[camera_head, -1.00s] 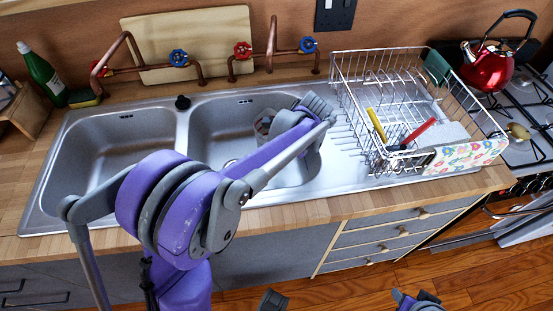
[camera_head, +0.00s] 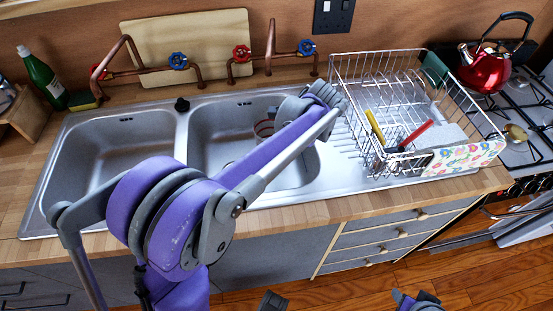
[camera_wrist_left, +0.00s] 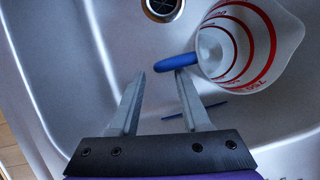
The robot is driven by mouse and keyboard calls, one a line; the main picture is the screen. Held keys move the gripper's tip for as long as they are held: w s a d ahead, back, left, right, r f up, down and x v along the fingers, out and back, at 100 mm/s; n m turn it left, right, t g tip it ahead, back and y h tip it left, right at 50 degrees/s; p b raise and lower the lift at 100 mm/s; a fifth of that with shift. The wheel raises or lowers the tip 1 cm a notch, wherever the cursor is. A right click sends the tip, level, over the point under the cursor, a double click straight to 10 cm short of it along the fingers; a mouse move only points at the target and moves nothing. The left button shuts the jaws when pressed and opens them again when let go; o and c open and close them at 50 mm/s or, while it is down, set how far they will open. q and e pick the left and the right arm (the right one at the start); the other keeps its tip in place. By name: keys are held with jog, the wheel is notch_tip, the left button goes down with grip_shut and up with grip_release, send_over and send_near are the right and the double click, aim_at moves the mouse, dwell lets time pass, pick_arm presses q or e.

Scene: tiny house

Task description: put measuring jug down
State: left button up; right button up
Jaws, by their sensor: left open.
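The measuring jug (camera_wrist_left: 281,35) is clear with red markings and a blue handle (camera_wrist_left: 175,62). It is in the right sink basin, its open mouth facing the wrist camera; I cannot tell whether its base rests flat. In the head view the jug (camera_head: 263,129) shows only in part behind my left arm. My left gripper (camera_wrist_left: 161,77) is open, its two fingertips close to the end of the handle, with no visible grip on it. In the head view its fingertips are hidden by the wrist. My right gripper is not clearly in view.
A wire dish rack (camera_head: 350,75) stands right of the basin. Copper taps (camera_head: 272,50) rise behind the sink. The left basin (camera_head: 115,150) is empty. A drain (camera_wrist_left: 162,6) lies near the jug. A red kettle (camera_head: 485,70) sits on the hob.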

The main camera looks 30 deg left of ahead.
pick_arm(q)
jog(key=v, duration=0.7)
jog(key=shift+r+p, duration=0.2)
jog(key=shift+p, duration=0.1)
pick_arm(e)
jog(key=shift+r, duration=0.35)
